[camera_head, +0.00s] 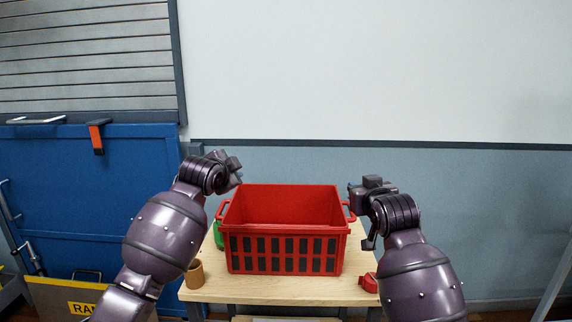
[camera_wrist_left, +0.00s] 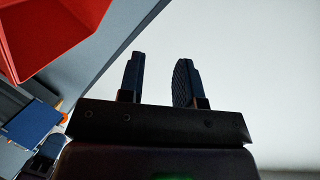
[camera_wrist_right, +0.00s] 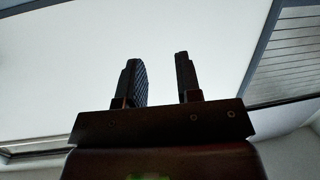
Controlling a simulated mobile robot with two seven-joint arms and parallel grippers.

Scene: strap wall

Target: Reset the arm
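My left gripper (camera_head: 236,171) is raised at the left rear of the red crate (camera_head: 283,192), apart from its handle as far as I can tell. In the left wrist view its two fingers (camera_wrist_left: 162,80) stand apart with nothing between them, and part of the red crate (camera_wrist_left: 50,35) shows at the upper left. My right gripper (camera_head: 358,197) is at the right side of the crate, close to its right handle; I cannot tell whether they touch. In the right wrist view its fingers (camera_wrist_right: 161,80) are apart and empty.
The crate stands on a light wooden table (camera_head: 265,288). A brown cup (camera_head: 194,274) is at the table's left front and a red object (camera_head: 369,283) at its right. A green object (camera_head: 218,235) is partly hidden left of the crate. A blue panel (camera_head: 80,200) stands at the left.

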